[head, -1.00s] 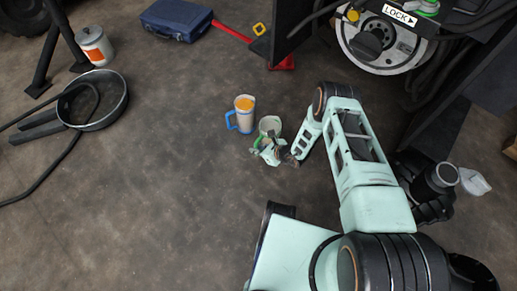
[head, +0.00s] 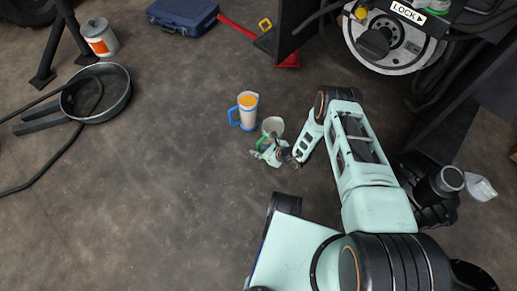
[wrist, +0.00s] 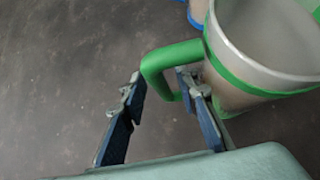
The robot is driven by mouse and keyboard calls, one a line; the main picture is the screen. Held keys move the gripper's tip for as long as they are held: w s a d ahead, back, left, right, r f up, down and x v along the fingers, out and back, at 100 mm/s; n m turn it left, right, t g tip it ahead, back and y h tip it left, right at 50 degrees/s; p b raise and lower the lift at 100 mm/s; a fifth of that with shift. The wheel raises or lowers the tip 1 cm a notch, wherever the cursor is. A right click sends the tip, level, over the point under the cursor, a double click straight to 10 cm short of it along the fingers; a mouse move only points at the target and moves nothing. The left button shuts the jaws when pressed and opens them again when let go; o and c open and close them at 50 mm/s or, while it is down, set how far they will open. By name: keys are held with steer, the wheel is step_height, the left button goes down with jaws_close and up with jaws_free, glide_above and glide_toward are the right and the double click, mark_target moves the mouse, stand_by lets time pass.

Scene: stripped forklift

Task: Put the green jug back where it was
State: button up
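The green jug (head: 273,126), a pale cup with a green rim band and green handle, stands on the floor. It also shows close up at the top right of the wrist view (wrist: 262,42), with its far side cut off. My gripper (head: 272,154) is at the near side of the jug. In the wrist view my gripper (wrist: 160,95) has its fingers apart, one on each side of the green handle (wrist: 154,66). The right finger is close to the jug's wall; I cannot tell if it touches.
A blue-handled jug with orange contents (head: 247,110) stands just behind and left of the green jug. A large pan (head: 98,93), a white canister (head: 101,38) and a blue case (head: 182,15) lie farther off. The forklift (head: 390,45) is at upper right.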

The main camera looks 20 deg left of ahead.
steer(key=shift+r, duration=0.2)
steer(key=p+v, duration=0.5)
steer(key=v, duration=0.7)
